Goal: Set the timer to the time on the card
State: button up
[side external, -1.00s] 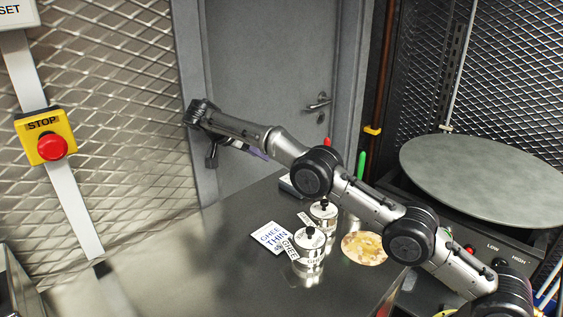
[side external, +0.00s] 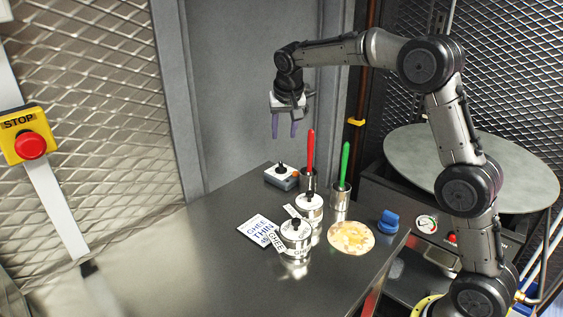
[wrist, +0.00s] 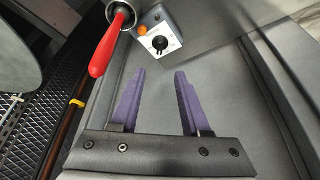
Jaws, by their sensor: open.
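The timer (side external: 281,178), a small grey box with a white face and black knob, sits at the far end of the steel table. In the wrist view, the timer (wrist: 170,43) shows at the top, with an orange button or lamp beside its knob.
A red-handled tool (side external: 310,150) and a green-handled tool (side external: 344,162) stand in metal cups right of the timer. Two lidded ghee tins (side external: 295,246) stand beside the card. A flatbread (side external: 351,238) and a blue object (side external: 389,222) lie at right. The table's left part is clear.

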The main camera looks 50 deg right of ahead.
aim_at(281, 164)
jog(key=x, duration=1.3)
jog(key=shift+d+f, duration=0.1)
jog(key=shift+f, duration=0.25)
grip_shut()
